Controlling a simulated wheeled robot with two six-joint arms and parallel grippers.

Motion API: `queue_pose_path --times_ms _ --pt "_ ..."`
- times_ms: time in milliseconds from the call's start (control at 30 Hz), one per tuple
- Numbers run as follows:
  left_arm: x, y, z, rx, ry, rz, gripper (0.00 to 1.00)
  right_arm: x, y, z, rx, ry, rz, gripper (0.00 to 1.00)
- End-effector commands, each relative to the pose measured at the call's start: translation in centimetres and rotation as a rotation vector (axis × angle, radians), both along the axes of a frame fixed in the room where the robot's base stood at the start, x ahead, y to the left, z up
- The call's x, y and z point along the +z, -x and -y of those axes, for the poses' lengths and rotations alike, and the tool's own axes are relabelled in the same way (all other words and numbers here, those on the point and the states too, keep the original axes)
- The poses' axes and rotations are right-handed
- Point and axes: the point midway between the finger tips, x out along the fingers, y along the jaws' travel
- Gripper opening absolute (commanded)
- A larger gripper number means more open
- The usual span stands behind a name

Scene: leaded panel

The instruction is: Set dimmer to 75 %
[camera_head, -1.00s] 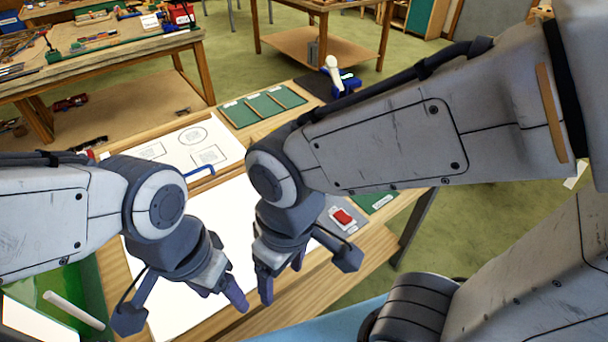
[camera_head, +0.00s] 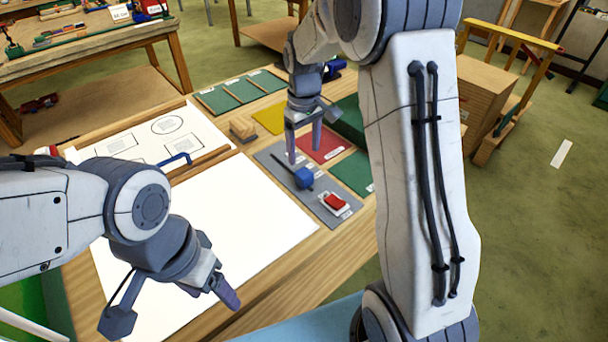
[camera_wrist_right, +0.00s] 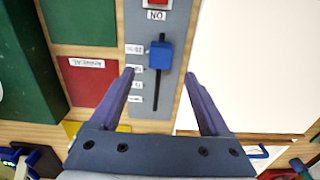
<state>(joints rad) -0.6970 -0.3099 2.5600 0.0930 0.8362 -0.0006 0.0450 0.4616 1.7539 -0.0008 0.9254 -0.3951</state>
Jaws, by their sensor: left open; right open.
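The dimmer is a blue slider knob (camera_head: 304,178) on a dark slot in a grey panel (camera_head: 272,160). In the right wrist view the knob (camera_wrist_right: 160,56) sits near the slot's upper end, beside the upper of several white labels (camera_wrist_right: 134,49). The labels are upside down and too small to read surely. My right gripper (camera_head: 304,148) is open above the panel. In the wrist view its fingertips (camera_wrist_right: 160,75) lie either side of the slot, just below the knob, not visibly touching it. My left gripper (camera_head: 216,285) is open and empty over the white sheet.
A red rocker switch (camera_head: 336,202) sits on the same panel near the knob. Red (camera_head: 322,143), yellow (camera_head: 270,118) and green (camera_head: 352,172) patches lie around it. A white sheet (camera_head: 215,220) covers much of the table. A green block (camera_wrist_right: 35,70) stands beside the right gripper.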

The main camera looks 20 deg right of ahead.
Motion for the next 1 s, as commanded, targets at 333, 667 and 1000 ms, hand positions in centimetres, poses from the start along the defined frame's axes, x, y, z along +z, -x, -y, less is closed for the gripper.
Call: queue_pose_path --times_ms 333,667,1000 --pt "0.8 0.0 0.0 0.000 0.000 0.000 0.70 -6.4 0.2 0.0 -0.002 -0.001 -0.006 0.80" --pt "1.0 0.0 0.0 0.000 0.000 0.000 0.70 -8.9 0.2 0.0 -0.002 -0.001 0.000 0.80" --pt "1.0 0.0 0.0 0.000 0.000 0.000 0.70 -8.9 0.2 0.0 -0.002 -0.001 0.000 0.34"
